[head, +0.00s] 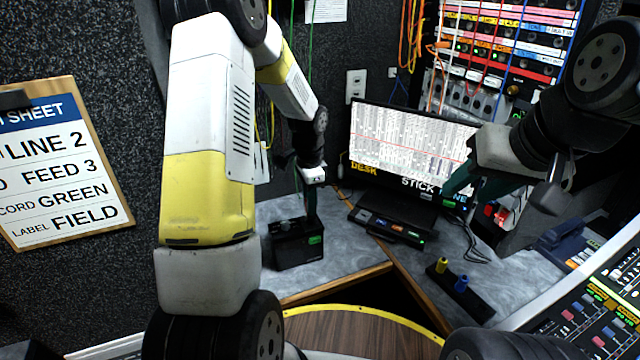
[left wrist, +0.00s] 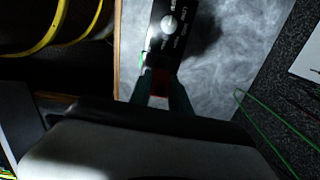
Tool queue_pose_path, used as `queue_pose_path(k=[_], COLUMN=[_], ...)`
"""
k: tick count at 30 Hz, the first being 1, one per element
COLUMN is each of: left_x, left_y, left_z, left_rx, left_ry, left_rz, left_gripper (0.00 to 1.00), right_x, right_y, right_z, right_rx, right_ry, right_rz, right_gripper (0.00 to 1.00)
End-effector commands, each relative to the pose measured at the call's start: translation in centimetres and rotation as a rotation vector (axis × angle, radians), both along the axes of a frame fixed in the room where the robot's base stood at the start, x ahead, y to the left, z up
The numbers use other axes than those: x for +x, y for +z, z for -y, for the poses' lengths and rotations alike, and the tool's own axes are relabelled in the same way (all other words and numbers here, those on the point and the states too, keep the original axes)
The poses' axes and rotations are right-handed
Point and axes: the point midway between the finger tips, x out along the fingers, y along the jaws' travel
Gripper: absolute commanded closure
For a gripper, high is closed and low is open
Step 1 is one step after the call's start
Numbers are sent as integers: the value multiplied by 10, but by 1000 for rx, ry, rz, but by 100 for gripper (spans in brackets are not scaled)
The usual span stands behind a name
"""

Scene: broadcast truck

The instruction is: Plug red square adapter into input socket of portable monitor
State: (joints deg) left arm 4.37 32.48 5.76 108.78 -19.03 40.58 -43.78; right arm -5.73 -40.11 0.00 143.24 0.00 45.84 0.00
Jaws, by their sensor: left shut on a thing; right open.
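My left gripper (head: 311,208) is shut on the red square adapter (left wrist: 160,86), which shows as a small red patch between the green fingers in the left wrist view. In the head view the fingers hide the adapter. The gripper points down at a small black box (head: 292,252) with a green label on the desk. The box's dark panel (left wrist: 178,42) with a round knob and white lettering lies just beyond the fingertips in the left wrist view. I cannot tell whether the adapter touches it, and no socket opening is clear. My right gripper (head: 462,182) is open in front of the large screen.
A screen (head: 412,142) stands at the back, with a low black unit (head: 385,226) before it. A black holder (head: 478,303) carries a yellow adapter (head: 441,265) and a blue adapter (head: 461,284). A mixing console (head: 595,318) fills the right. Grey desk surface is free beside the box.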

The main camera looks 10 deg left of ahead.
Motion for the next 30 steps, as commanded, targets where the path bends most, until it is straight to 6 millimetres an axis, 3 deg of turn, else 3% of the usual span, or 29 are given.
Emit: queue_pose_path(k=[7,30], left_x=[0,0], left_y=[-8,-8], left_z=[0,0], left_rx=[1,1], left_ry=[-1,0], left_rz=[1,1], left_gripper=[100,100], right_x=[0,0], right_y=[0,0], right_z=[0,0], right_rx=[0,0], right_ry=[0,0], right_rz=[0,0], right_gripper=[56,56])
